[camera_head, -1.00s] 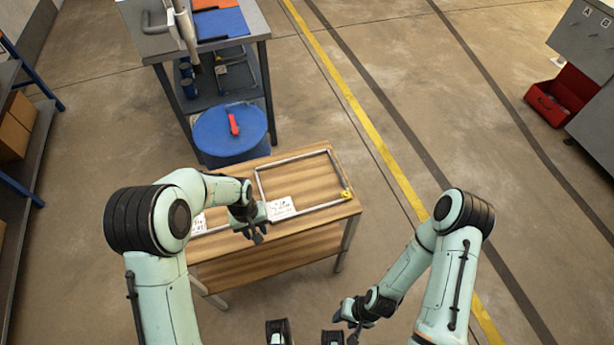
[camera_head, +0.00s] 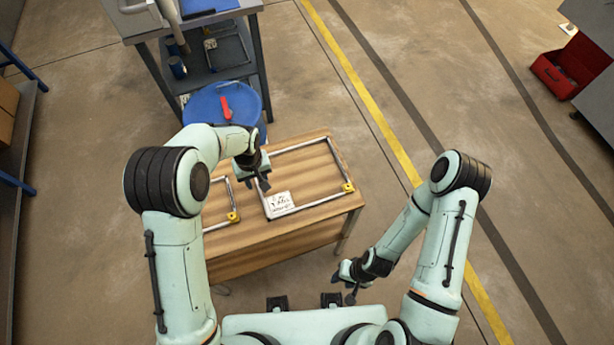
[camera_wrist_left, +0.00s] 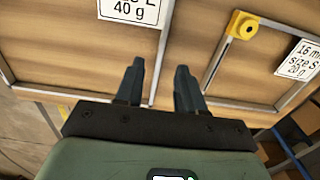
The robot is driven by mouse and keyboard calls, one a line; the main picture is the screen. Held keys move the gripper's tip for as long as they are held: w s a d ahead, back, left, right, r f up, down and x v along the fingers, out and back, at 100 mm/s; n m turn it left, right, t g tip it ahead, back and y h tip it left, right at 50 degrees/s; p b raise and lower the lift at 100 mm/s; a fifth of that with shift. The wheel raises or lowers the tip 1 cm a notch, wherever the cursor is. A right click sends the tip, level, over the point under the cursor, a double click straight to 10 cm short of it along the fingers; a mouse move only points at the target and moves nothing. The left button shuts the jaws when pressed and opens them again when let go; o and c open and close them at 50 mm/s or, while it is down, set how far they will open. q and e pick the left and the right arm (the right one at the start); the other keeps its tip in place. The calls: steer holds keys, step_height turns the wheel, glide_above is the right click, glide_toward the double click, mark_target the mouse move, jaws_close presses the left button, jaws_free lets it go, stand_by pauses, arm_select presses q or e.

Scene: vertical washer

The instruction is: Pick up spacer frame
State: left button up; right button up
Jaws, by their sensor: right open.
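The larger metal spacer frame (camera_head: 308,148) lies flat on the wooden table, with a yellow corner piece (camera_head: 347,187) and a white label (camera_head: 281,203). A smaller spacer frame (camera_head: 216,226) lies to its left, partly hidden by my left arm. My left gripper (camera_head: 258,184) is over the larger frame's left side. In the left wrist view, its fingers (camera_wrist_left: 158,82) are open and apart, with a bar of the larger frame (camera_wrist_left: 163,50) visible between them. Contact cannot be told. My right gripper (camera_head: 350,288) is open and empty, in front of the table.
The wooden table (camera_head: 285,238) has bare room along its front. A blue drum (camera_head: 212,102) with a red item on top stands behind it. A grey workbench (camera_head: 190,32) is at the back left. A red bin (camera_head: 562,72) sits far right.

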mark_target(260, 191)
arm_select(q)
steer(key=shift+s+f, duration=0.1)
steer(key=shift+f, duration=2.55)
jaws_close()
